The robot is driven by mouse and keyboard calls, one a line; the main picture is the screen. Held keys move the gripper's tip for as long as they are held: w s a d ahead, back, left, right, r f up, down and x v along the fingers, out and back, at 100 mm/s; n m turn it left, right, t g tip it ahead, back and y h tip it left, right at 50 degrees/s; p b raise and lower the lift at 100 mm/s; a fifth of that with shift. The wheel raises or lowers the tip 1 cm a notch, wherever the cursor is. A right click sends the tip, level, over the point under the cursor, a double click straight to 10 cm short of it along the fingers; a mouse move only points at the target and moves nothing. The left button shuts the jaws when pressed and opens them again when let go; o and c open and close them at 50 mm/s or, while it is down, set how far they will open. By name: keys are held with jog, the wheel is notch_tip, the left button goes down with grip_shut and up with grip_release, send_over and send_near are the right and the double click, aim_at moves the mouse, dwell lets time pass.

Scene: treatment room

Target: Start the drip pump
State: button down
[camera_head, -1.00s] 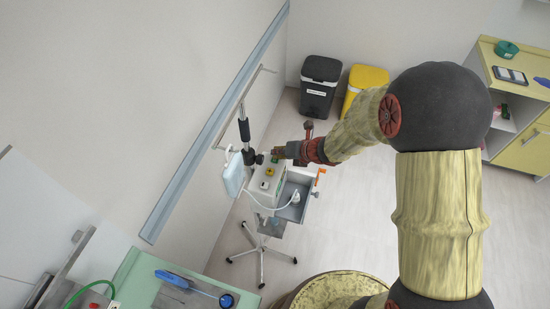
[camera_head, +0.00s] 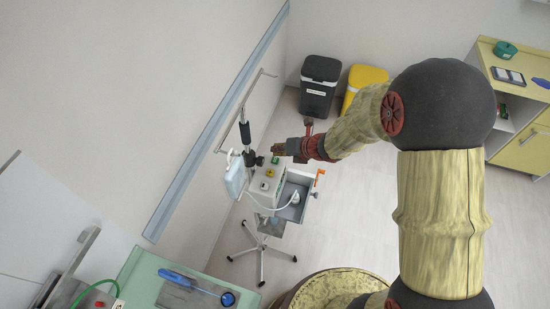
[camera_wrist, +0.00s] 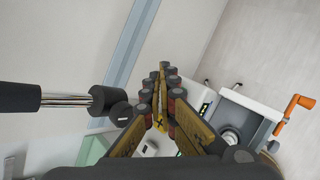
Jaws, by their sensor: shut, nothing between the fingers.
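The drip pump is a white box (camera_head: 262,194) on a wheeled stand in the head view. My gripper (camera_head: 276,150) is shut and empty, at the far end of the box, close to the green button. In the head view I cannot tell whether it touches the button. In the wrist view the closed fingers (camera_wrist: 162,72) hide much of the box top.
A grey open tray (camera_head: 295,205) with an orange clamp (camera_head: 319,178) is right of the pump. Bins (camera_head: 318,88) stand behind. A mint-green table (camera_head: 150,285) is at front left. Floor at right is clear.

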aim_at(277, 159)
jog(key=shift+r+p, duration=1.4)
jog(key=shift+r, duration=0.55)
jog(key=shift+a+r+b, duration=0.1)
jog(key=shift+b, duration=0.2)
jog(key=s+r+n+g+b, duration=0.1)
jog(key=s+r+n+b, duration=0.2)
jog(key=s+n+b, duration=0.45)
jog(key=s+r+n+g+b, duration=0.1)
jog(key=s+r+n+b, duration=0.3)
jog(key=n, duration=0.7)
jog(key=s+d+f+n+h+b, duration=0.2)
jog(key=s+d+n+h+b, duration=0.1)
jog(key=s+d+n+b, duration=0.3)
jog(key=s+d+f+n+t+h+b, duration=0.1)
jog(key=s+d+f+n+h+b, duration=0.2)
jog(key=s+d+n+b, duration=0.3)
jog(key=s+d+n, duration=0.4)
jog(key=n, duration=0.1)
jog(key=shift+s+f+h, duration=0.15)
jog(key=shift+s+h, duration=0.15)
